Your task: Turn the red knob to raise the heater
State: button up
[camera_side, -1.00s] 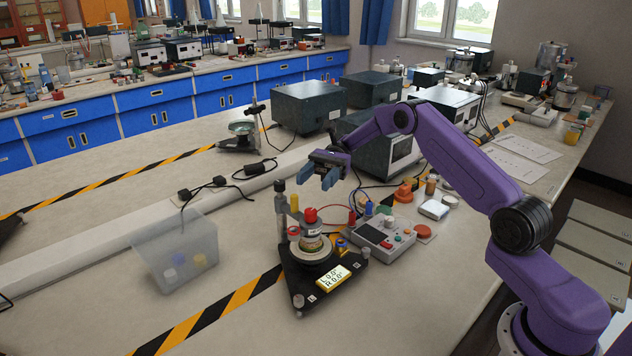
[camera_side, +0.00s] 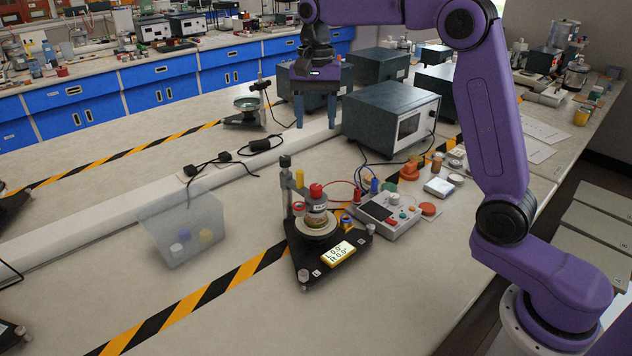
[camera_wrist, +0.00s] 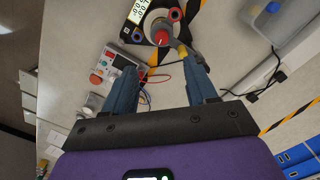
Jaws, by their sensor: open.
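The apparatus with a black triangular base (camera_side: 306,262) stands on the bench, with a small yellow readout (camera_side: 338,253) at its front. A red knob (camera_side: 316,190) sits on top of its central column. In the wrist view the red knob (camera_wrist: 162,38) shows near the top, beyond my fingertips. My gripper (camera_side: 315,124) is open and empty, fingers pointing down, above and behind the apparatus. Its two blue fingers also show in the wrist view (camera_wrist: 164,75), spread apart. Nothing is between them. A heater cannot be made out for certain.
A control box (camera_side: 388,215) with wires stands right of the apparatus. A clear bin (camera_side: 183,235) holding small coloured pieces is to the left. A dark instrument box (camera_side: 388,118) stands behind. The front of the bench is clear.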

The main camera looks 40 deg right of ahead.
aim_at(316, 187)
notch_tip(316, 187, down, 17)
jog(key=shift+r, duration=0.2)
dwell(0.6)
jog(key=c, duration=1.1)
